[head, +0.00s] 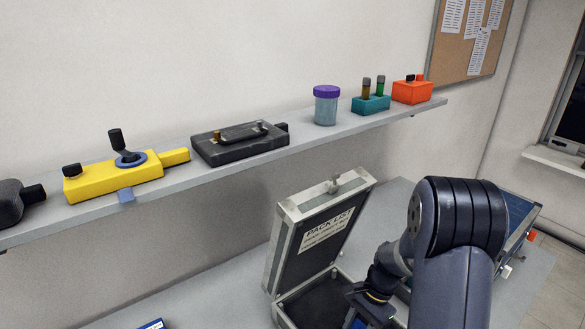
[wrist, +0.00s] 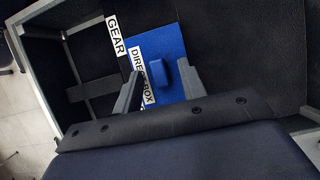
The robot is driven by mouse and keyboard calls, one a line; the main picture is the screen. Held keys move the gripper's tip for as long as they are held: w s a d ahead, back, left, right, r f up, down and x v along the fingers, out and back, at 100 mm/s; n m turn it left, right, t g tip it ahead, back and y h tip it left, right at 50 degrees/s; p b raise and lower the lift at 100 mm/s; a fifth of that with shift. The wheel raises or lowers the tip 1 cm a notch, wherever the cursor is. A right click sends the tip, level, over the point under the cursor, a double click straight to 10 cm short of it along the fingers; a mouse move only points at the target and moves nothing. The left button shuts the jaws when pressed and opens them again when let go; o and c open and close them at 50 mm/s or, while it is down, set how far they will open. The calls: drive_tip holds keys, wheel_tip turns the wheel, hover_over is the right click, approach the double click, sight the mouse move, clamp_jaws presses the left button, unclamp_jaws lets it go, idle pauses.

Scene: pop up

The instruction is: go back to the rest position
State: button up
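My gripper (wrist: 159,72) is open in the wrist view, with its two grey fingers spread. A blue block with a raised blue grip (wrist: 160,76) lies in the case beyond the fingertips. The grip shows between the fingers, and a gap is visible on each side of it. A white label reading "DIRECT BOX" runs along the blue block. In the head view my arm reaches down into the open case (head: 281,246) and the fingers are hidden.
The case's lid stands up with a "PACK LIST" sheet (head: 327,231). A wall shelf (head: 200,177) above carries a yellow device (head: 113,178), a black device (head: 240,145), a purple-lidded jar (head: 326,106), a teal block (head: 371,104) and an orange block (head: 412,92). A blue-topped box (head: 517,222) stands right.

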drive_tip(key=shift+r+p, duration=0.3)
drive_tip(key=shift+r, duration=0.05)
drive_tip(key=shift+f, duration=0.15)
